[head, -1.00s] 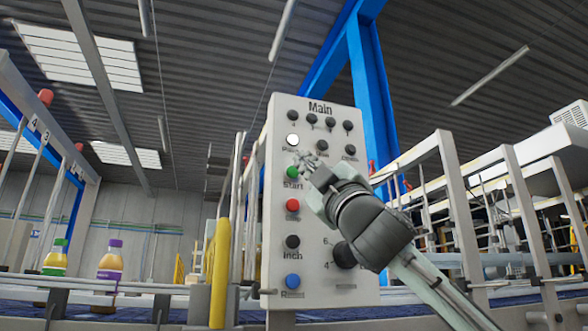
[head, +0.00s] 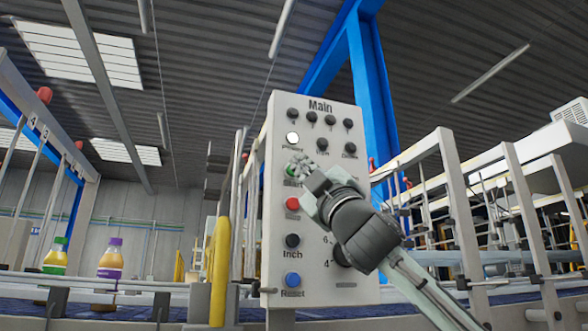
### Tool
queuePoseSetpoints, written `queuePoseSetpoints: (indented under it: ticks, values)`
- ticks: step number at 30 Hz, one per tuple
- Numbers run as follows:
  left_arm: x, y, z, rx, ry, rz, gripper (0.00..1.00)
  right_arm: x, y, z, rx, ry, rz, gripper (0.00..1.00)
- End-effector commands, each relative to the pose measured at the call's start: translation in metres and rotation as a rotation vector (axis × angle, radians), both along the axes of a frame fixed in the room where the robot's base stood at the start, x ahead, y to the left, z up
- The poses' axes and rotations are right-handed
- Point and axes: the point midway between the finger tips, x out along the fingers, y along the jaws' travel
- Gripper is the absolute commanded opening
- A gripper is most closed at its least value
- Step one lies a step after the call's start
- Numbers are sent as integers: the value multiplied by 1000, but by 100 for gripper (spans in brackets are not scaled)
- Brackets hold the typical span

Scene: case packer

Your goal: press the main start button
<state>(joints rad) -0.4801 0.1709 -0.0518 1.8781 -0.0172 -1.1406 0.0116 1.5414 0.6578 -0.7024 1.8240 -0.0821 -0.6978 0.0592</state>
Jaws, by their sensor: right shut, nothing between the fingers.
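The main control panel (head: 318,280) is a pale upright board headed "Main". Its green start button (head: 290,171) sits in the left column, above a red button (head: 292,204) and below a white one (head: 292,138). My right gripper (head: 296,165) is shut and empty. Its fingertips lie over the upper part of the green button in the picture and partly hide it and its label. I cannot tell whether they touch it. My left gripper is not in view.
A dark Inch button (head: 292,241) and a blue Reset button (head: 292,280) are lower on the panel. A yellow post (head: 219,275) stands to its left. Bottles (head: 109,262) stand on the conveyor at far left. Rails and frames (head: 462,210) fill the right side.

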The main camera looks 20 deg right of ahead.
Motion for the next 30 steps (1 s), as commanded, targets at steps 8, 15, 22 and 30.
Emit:
queuePoseSetpoints:
  ticks: [8, 15, 22, 30]
  values:
    - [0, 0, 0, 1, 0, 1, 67, 0, 0, 0, 0, 0, 0, 0]
    - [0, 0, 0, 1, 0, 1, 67, 0, 0, 0, 0, 0, 0, 0]
    - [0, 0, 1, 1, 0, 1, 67, 1, 0, 0, 0, 0, 0, 0]
    - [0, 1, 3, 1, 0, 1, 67, 9, 1, 0, 0, 0, 0, 0]
